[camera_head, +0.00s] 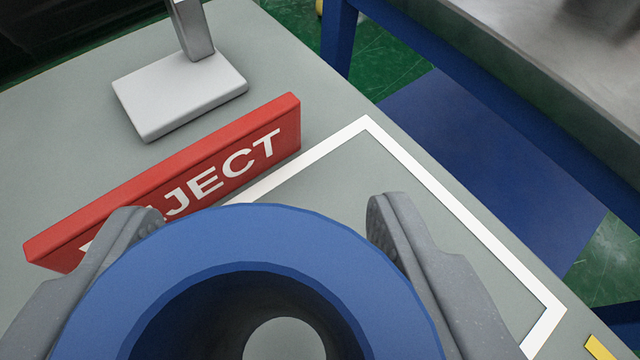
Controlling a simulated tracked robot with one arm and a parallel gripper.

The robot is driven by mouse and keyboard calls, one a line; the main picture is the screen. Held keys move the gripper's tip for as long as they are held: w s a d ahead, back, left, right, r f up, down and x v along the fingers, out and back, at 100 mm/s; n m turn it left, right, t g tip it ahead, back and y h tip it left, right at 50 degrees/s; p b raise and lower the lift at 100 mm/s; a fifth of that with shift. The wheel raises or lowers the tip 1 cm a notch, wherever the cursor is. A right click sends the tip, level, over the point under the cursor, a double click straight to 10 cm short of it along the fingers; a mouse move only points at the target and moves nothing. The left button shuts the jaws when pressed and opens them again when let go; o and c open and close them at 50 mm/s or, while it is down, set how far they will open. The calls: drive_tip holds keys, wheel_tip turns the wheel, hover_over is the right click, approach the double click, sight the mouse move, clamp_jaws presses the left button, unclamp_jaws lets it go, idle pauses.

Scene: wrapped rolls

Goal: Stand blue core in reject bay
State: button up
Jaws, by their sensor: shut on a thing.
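The blue core (265,235) is a thick blue ring with a dark hollow, seen from its open end at the bottom centre. My gripper (262,222) is shut on it, with one grey finger on its left side and one on its right. The reject bay (430,185) is a white outlined area on the grey table, beside a red REJECT sign (200,165). The core covers part of the outline and the start of the sign's lettering. I cannot tell whether the core's lower end touches the table.
A grey stand with a square base (180,95) is behind the sign. A yellow mark (600,348) lies at the lower right. The table's right edge drops to a green and blue floor. Another table with a metal top (560,50) stands at the upper right.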

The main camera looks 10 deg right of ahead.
sight(285, 302)
drive_tip(key=shift+w+d, duration=0.2)
drive_tip(key=shift+w, duration=0.1)
wheel_tip(285, 302, down, 4)
drive_tip(key=shift+r+b, duration=0.2)
drive_tip(key=shift+b, duration=0.1)
drive_tip(key=shift+r, duration=0.1)
drive_tip(key=o, duration=1.1)
drive_tip(key=shift+c, duration=0.2)
drive_tip(key=v, duration=1.2)
drive_tip(key=shift+p, duration=0.45)
